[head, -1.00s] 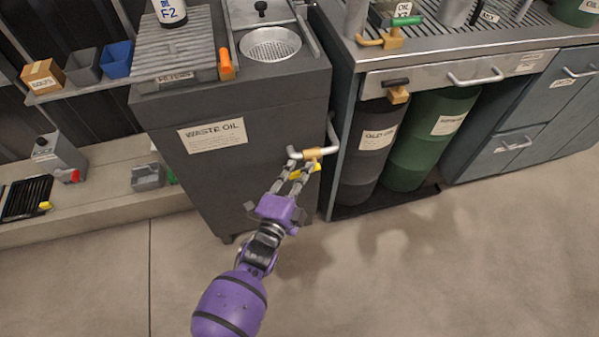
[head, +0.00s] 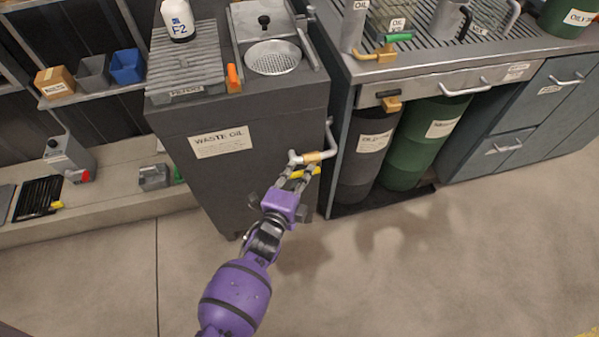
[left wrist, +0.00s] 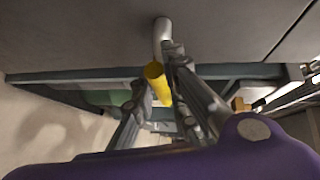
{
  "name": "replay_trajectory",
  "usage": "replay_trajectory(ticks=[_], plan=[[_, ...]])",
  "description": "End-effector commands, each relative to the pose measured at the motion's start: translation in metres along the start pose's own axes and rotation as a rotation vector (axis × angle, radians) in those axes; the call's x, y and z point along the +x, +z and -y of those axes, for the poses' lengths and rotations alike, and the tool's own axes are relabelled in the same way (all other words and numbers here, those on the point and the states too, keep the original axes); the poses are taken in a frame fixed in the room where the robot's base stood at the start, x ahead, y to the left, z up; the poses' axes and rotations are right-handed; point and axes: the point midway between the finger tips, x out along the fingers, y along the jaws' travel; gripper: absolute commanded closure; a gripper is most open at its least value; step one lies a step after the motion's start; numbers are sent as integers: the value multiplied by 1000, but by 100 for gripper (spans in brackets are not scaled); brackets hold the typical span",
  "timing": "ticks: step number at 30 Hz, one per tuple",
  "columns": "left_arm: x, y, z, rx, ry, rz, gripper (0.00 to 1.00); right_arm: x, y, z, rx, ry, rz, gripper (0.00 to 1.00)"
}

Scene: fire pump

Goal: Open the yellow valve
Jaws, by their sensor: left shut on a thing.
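The yellow valve handle (head: 298,174) sits under a brass valve body on a grey pipe (head: 330,135) at the side of the dark waste oil cabinet (head: 225,165). My left gripper (head: 299,176) reaches up to it from below, its fingers at the handle and shut on it. In the left wrist view the yellow handle (left wrist: 158,84) shows as a short bar between the gripper's fingers (left wrist: 160,100); the pipe is behind it. The fingers partly hide the handle in the head view. My right gripper is not in view.
A grey-green workbench (head: 345,150) stands close right of the valve, with a black drum (head: 365,180) and a green drum (head: 415,150) under it. Shelves with small bins (head: 127,66) are at the left. The floor in front is clear.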

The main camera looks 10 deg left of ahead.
Motion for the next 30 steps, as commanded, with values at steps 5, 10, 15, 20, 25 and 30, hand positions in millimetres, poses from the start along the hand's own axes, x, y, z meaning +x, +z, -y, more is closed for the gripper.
replay_trajectory(ticks=[5, 10, 15, 20, 25, 30], plan=[[-1, 0, -2, 4, 4, 0, 67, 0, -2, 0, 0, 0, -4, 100], [0, 0, -1, 3, 2, 0, 67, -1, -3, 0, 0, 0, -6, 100], [-3, 0, -1, 2, 2, 0, 67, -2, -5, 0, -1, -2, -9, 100], [-22, 1, -2, 2, 2, 1, 67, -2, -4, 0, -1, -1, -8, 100], [-60, 1, -2, 2, 4, 1, 67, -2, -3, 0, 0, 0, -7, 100], [-93, 0, -2, 3, 4, 0, 67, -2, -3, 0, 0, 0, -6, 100]])
